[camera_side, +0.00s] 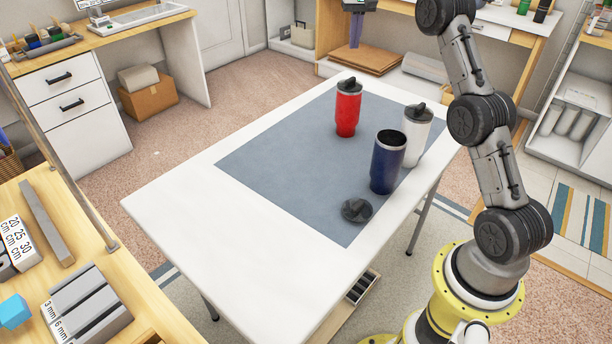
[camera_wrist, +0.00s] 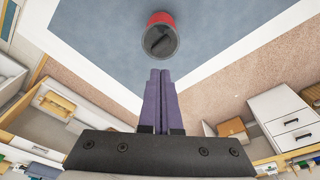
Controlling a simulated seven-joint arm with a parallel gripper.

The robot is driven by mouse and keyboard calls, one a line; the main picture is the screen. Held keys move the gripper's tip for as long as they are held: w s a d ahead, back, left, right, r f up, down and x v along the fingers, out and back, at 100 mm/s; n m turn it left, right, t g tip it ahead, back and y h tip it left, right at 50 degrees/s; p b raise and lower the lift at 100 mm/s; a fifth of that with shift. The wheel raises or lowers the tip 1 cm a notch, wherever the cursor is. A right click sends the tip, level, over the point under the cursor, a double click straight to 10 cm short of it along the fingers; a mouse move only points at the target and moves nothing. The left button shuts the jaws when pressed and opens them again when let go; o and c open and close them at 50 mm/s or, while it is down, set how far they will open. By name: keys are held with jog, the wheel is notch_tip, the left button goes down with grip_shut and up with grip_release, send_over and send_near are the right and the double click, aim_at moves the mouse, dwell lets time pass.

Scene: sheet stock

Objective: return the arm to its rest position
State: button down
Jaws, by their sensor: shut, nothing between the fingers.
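My gripper (camera_side: 355,40) shows at the top edge of the side view, high above the far end of the table, with much of the hand cut off. In the wrist view its two purple fingers (camera_wrist: 160,75) are together with nothing between them. A red tumbler with a dark lid (camera_side: 348,107) stands upright on the mat; it also shows in the wrist view (camera_wrist: 158,38), just beyond the fingertips in the picture. A blue tumbler (camera_side: 387,163) stands upright with its top open. A white tumbler with a dark lid (camera_side: 416,134) stands behind it.
A loose dark lid (camera_side: 356,210) lies on the grey-blue mat (camera_side: 275,168). The white table (camera_side: 190,235) is bare at its left and front. A wooden bench with grey blocks (camera_side: 90,305) stands at the lower left. Other desks line the back, and shelves the right.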

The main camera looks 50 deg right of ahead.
jog(key=s+a+r+n+t, duration=0.1)
jog(key=s+a+r+t, duration=0.15)
jog(key=a+r, duration=0.8)
jog(key=s+a+r+n, duration=0.3)
jog(key=s+a+r, duration=0.4)
jog(key=s+a, duration=0.45)
jog(key=s+a+f+n+t, duration=0.1)
jog(key=s+a+f+n, duration=0.2)
jog(key=s, duration=0.5)
jog(key=s+a+f+t, duration=0.1)
jog(key=s+a+f, duration=0.25)
jog(key=s, duration=0.35)
jog(key=s+f+n, duration=0.1)
jog(key=s+f, duration=0.2)
jog(key=f, duration=0.3)
jog(key=s+a+f+n+y, duration=0.1)
jog(key=s+f, duration=0.2)
jog(key=f, duration=0.4)
